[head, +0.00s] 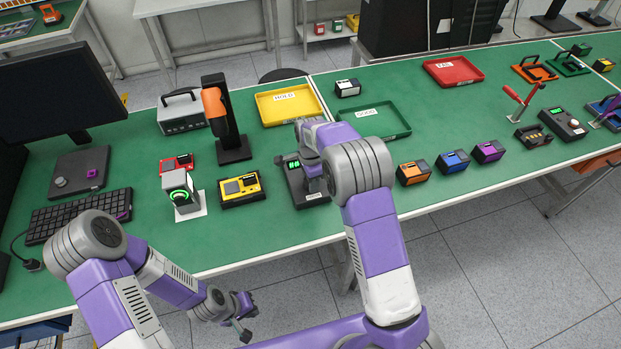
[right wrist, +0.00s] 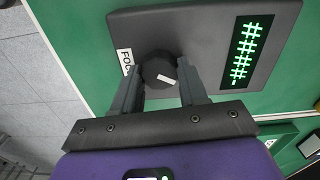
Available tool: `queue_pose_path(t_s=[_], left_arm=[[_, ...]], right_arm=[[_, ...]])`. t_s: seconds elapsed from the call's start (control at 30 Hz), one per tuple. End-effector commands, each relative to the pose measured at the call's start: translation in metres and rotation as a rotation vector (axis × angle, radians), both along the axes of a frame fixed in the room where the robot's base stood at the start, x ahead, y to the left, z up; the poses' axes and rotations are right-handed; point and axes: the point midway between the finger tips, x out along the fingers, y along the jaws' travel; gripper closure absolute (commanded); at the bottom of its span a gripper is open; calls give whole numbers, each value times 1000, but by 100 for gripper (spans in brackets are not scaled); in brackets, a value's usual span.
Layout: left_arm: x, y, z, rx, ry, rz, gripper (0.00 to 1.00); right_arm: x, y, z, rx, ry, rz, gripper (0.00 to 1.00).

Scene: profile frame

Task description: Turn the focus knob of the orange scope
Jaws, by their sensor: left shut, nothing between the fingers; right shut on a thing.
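A black stand with an orange head (head: 213,102), apparently the orange scope, stands upright at the left-centre of the green bench. In front and to its right lies a dark grey control box (head: 298,190) with a green display; in the right wrist view the box (right wrist: 215,25) shows a partly hidden label starting "FOC". Its round black knob (right wrist: 157,68) has a white pointer mark. My right gripper (right wrist: 160,82) is shut on this knob, one finger on each side. In the head view my right arm hides the knob. My left gripper (head: 244,332) is shut and empty, low in front of the bench.
A yellow meter (head: 240,189) and a grey device with a green ring (head: 180,190) stand left of the box. A yellow tray (head: 289,104) and a green tray (head: 384,124) lie behind. Small orange, blue and purple boxes (head: 452,161) sit to the right.

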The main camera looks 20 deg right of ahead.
Motion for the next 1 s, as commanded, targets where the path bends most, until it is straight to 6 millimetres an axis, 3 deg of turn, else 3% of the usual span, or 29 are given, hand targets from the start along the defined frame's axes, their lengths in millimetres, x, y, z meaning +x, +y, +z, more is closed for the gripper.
queue_pose_path(t_s=[0.47,0.5,0.67,1.0], left_arm=[[0,0,1,0,0,0,100],[0,0,1,0,0,0,100],[0,0,1,0,0,0,100],[0,0,1,0,0,0,100]], right_arm=[[1,-1,0,-2,-2,-16,88],[1,-1,0,-2,-2,-16,56],[0,-1,0,-1,-1,-16,32],[1,0,5,0,-2,-15,32]])
